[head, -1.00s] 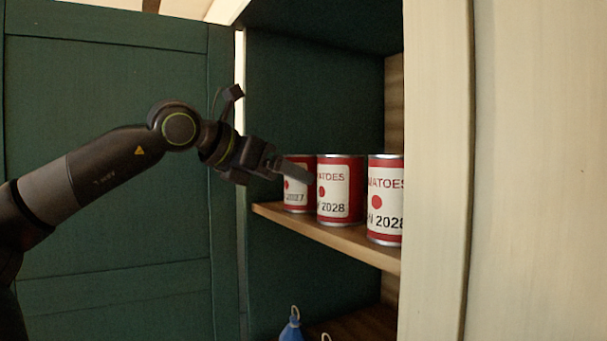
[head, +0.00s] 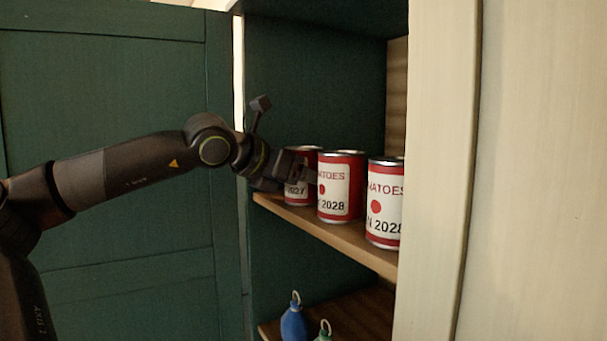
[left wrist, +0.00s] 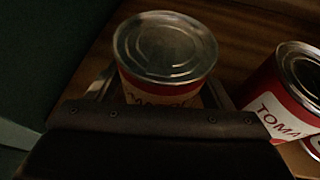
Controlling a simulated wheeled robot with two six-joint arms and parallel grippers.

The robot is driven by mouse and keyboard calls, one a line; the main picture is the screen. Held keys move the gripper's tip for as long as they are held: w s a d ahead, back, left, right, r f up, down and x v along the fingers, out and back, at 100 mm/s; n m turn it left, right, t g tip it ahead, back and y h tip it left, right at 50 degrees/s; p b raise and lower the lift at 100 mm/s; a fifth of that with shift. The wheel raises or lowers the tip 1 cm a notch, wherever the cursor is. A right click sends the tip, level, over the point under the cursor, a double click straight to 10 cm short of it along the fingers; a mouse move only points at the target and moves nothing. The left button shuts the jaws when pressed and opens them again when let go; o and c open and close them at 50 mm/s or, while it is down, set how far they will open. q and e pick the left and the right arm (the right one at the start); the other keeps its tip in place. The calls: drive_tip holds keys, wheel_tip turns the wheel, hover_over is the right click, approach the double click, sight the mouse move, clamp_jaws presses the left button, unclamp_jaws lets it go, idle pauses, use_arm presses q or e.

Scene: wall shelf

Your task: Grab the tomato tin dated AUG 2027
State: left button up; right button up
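A red tomato tin with a cream label (head: 297,196) stands at the left end of the upper shelf. Its label shows "2027"; the month is hidden by my left gripper (head: 303,172). In the left wrist view its silver lid (left wrist: 165,46) lies between the two fingers of my left gripper (left wrist: 160,92). The fingers are open, one on each side of the tin; small gaps seem to show. Two more tomato tins stand to the right, a middle one (head: 340,187) and a right one (head: 383,208), both reading 2028. My right gripper is not in view.
The wooden upper shelf (head: 345,241) sits in a green cabinet. The middle tin (left wrist: 290,92) stands close to the right finger. A pale post (head: 437,170) borders the right side. A blue bottle (head: 293,322) and a green one (head: 323,335) stand on the lower shelf.

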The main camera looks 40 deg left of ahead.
use_arm(q)
drive_tip(key=c, duration=0.9)
drive_tip(key=shift+c, duration=0.5)
drive_tip(key=shift+r, duration=0.1)
